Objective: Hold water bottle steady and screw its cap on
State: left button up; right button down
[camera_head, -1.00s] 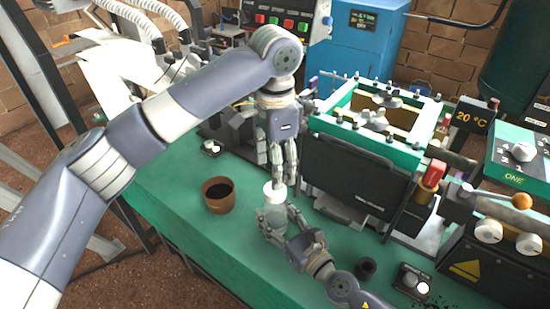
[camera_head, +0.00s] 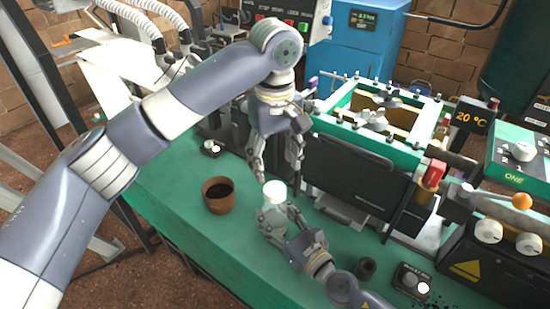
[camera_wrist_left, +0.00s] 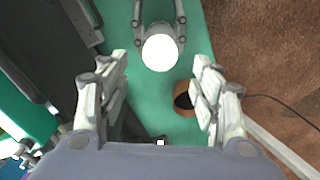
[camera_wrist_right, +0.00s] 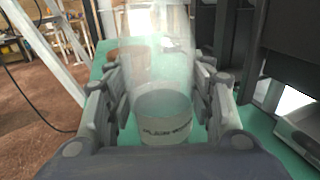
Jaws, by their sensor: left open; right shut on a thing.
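The clear water bottle (camera_head: 272,214) stands upright near the front of the green bench, with its white cap (camera_head: 275,189) on top. My right gripper (camera_head: 273,229) is shut on the bottle's body; in the right wrist view the bottle (camera_wrist_right: 163,95) is between both fingers. My left gripper (camera_head: 275,172) is open and empty above the bottle, its fingers spread apart. In the left wrist view the cap (camera_wrist_left: 160,53) shows from above as a round white disc, ahead of the open fingers (camera_wrist_left: 163,88). Whether the cap is fully tight cannot be told.
A brown pot (camera_head: 218,196) with dark contents stands left of the bottle. A black and green press machine (camera_head: 357,165) stands behind and to the right. A small black cup (camera_head: 366,268) and a switch box (camera_head: 412,281) sit at the front right. Bench (camera_head: 165,205) left of the pot is clear.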

aim_at(275, 189)
pick_arm(q)
jog(key=n, duration=0.5)
jog(key=shift+r, duration=0.1)
jog(key=shift+f, duration=4)
